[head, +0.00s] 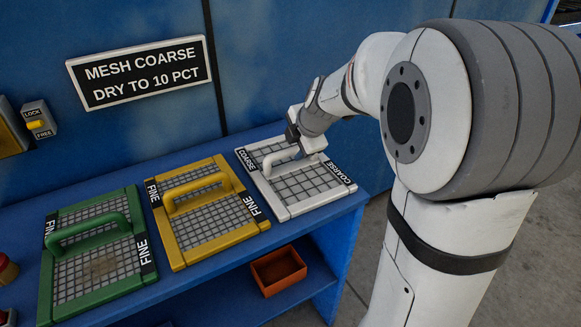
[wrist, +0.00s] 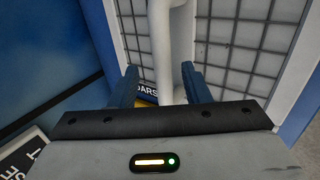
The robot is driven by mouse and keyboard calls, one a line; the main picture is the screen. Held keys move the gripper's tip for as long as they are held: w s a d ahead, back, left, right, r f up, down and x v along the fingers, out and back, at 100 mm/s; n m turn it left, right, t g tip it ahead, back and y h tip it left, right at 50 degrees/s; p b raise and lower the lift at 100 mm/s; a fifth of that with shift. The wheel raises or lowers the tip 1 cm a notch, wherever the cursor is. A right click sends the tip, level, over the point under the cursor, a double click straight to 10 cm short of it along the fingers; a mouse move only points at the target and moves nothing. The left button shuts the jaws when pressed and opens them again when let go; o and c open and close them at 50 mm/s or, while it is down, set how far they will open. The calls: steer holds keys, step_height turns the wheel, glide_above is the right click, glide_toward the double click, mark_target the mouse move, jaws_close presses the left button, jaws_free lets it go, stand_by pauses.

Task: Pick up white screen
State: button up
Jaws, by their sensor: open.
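The white screen (head: 318,193) lies flat at the right end of the blue bench, with a grey mesh, a white handle bar and COARSE labels on two edges. The fingers are open, and I cannot tell whether either touches the handle. The white screen's mesh (wrist: 240,40) shows on both sides of the handle. In the head view, my wrist hides part of the handle.
A yellow screen (head: 207,238) and a green screen (head: 95,293), both labelled FINE, lie to the left on the blue bench (head: 351,204). An orange bin (head: 278,270) sits on the lower shelf. A blue wall with a sign (head: 140,73) rises behind.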

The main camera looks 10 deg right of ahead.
mark_target(293, 149)
steer(key=x, duration=0.4)
steer(key=shift+s+f, duration=0.1)
steer(key=shift+f, duration=0.05)
steer(key=shift+c, duration=0.4)
jaws_close()
